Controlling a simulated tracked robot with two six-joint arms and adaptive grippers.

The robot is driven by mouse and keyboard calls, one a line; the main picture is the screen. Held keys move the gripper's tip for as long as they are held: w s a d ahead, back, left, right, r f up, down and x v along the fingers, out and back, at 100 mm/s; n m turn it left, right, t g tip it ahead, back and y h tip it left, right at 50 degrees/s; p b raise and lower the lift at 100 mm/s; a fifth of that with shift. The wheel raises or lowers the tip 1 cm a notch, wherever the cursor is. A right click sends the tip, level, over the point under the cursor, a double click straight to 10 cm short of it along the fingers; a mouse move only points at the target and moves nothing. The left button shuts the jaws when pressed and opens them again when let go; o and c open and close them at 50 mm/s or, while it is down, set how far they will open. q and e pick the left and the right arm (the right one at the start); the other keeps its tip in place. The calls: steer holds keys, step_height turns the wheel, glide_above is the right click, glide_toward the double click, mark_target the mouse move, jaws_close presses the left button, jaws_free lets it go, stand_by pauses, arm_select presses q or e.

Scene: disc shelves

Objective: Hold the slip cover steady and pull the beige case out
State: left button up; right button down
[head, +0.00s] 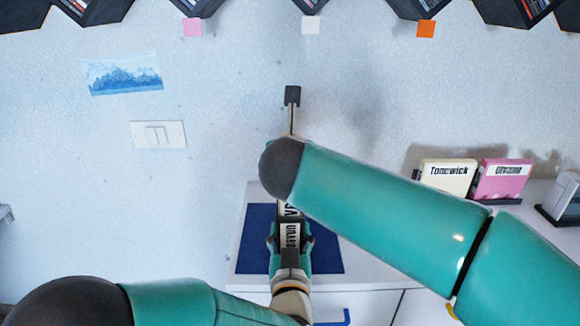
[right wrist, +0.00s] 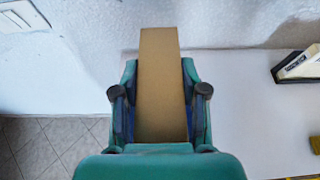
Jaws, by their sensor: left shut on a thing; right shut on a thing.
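The slip cover (head: 290,211) is dark with a white lettered label, upright over the blue mat in the head view. My left gripper (head: 290,236) is shut on it, one finger on each side. The beige case (right wrist: 160,80) shows in the right wrist view as a plain tan slab. My right gripper (right wrist: 160,92) is shut on it, with a dark-tipped finger at each side. In the head view my right arm hides the right gripper and the upper part of the held things. I cannot tell how much of the case is inside the cover.
A blue mat (head: 253,240) lies on the white counter (head: 385,262). A cream case (head: 447,176) and a pink case (head: 502,179) stand at the right, with a dark holder (head: 560,201) farther right. Dark shelves (head: 410,8) with coloured tags line the wall above.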

step_height(320, 180, up, 7)
steer(key=shift+r, duration=0.1)
stand_by(0.3)
arm_select(q)
steer(key=o, duration=1.3)
steer(key=shift+c, duration=0.2)
steer(key=shift+s, duration=0.1)
